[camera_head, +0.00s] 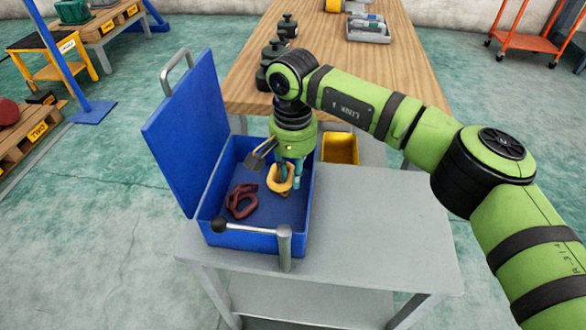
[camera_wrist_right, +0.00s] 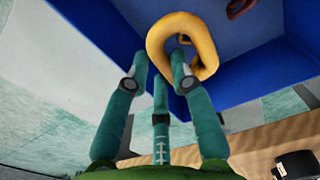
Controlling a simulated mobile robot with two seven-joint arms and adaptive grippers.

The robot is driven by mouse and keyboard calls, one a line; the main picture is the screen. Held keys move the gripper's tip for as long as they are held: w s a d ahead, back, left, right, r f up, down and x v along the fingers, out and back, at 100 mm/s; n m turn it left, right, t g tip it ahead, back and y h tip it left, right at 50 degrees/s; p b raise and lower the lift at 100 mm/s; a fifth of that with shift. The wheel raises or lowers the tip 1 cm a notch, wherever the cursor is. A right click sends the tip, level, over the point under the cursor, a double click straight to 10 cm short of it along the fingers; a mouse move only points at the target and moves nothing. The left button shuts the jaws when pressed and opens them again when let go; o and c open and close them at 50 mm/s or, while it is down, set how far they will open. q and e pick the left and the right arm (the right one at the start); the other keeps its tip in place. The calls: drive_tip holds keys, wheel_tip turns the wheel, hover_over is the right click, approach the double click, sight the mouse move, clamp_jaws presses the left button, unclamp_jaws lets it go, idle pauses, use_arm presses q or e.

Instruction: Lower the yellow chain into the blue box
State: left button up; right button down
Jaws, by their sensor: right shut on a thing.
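The blue box (camera_head: 257,241) stands on a grey cart with its lid (camera_head: 183,135) swung up on the left. My right gripper (camera_head: 283,178) reaches down into the box's opening from above and is shut on the yellow chain (camera_head: 280,181). In the right wrist view the chain (camera_wrist_right: 168,26) appears as a thick yellow loop at the teal fingertips (camera_wrist_right: 160,72), with blue box walls around it. I cannot tell whether the chain touches the box floor. My left gripper is not in view.
A dark red chain-like piece (camera_head: 241,201) lies in the box at the left. A lever with a black knob (camera_head: 219,225) crosses the box's front. A yellow bin (camera_head: 341,148) stands behind the cart top (camera_head: 375,215), which is clear on the right.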

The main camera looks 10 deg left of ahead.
drive_tip(key=c, duration=1)
unclamp_jaws()
drive_tip(key=shift+r, duration=0.15)
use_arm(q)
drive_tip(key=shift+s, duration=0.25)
use_arm(e)
wheel_tip(320, 180, up, 12)
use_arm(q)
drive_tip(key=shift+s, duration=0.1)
